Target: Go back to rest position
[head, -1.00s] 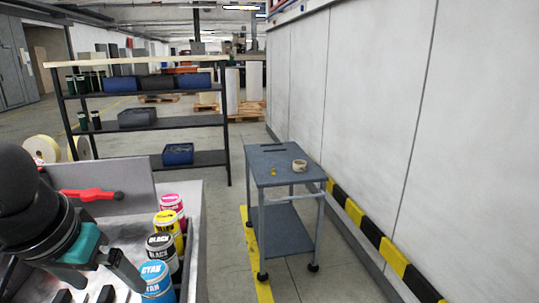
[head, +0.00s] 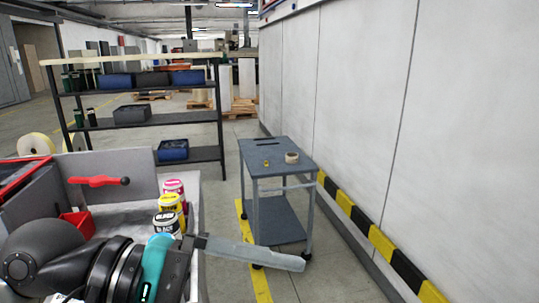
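My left arm comes in at the bottom left, and its black and teal wrist lies in front of the grey bin cart. Its gripper (head: 252,252) points right, past the cart's edge and over the floor in front of the small table (head: 280,155). Its grey finger shows side-on as one long bar, so its opening cannot be told. Nothing shows held at its tip. My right gripper is not in view.
Ink cans, including a magenta can (head: 174,188), a yellow can (head: 171,204) and a black can (head: 166,223), stand by the wrist. A shelf (head: 150,124) stands behind; a white wall (head: 350,120) is right.

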